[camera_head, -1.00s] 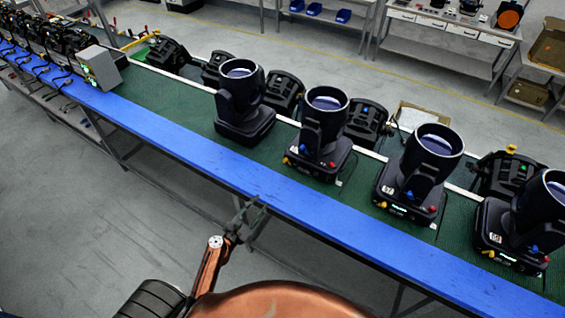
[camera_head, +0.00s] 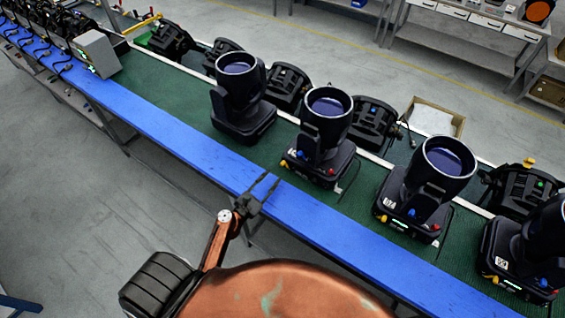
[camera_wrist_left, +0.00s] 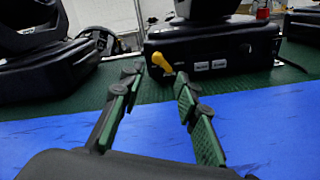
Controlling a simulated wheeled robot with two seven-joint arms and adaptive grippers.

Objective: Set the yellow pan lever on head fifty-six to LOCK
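A black moving head (camera_head: 323,130) with a dark blue lens stands upright on the green mat (camera_head: 185,105). Its base carries a yellow lever (camera_head: 284,163) at the front left and a red knob at the front right. I cannot read its number. In the left wrist view the yellow lever (camera_wrist_left: 162,63) slants up to the left on the base front (camera_wrist_left: 215,55), beside small white labels. My left gripper (camera_head: 265,187) is over the blue strip, short of this base. In the wrist view its fingers (camera_wrist_left: 158,90) are apart and empty, with the lever beyond them. My right gripper is out of view.
Similar heads stand left (camera_head: 238,100) and right (camera_head: 430,180); the right one's label seems to read 57. More black units lie behind them along the mat. The blue strip (camera_head: 170,140) edges the table. A grey box (camera_head: 95,52) stands far left.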

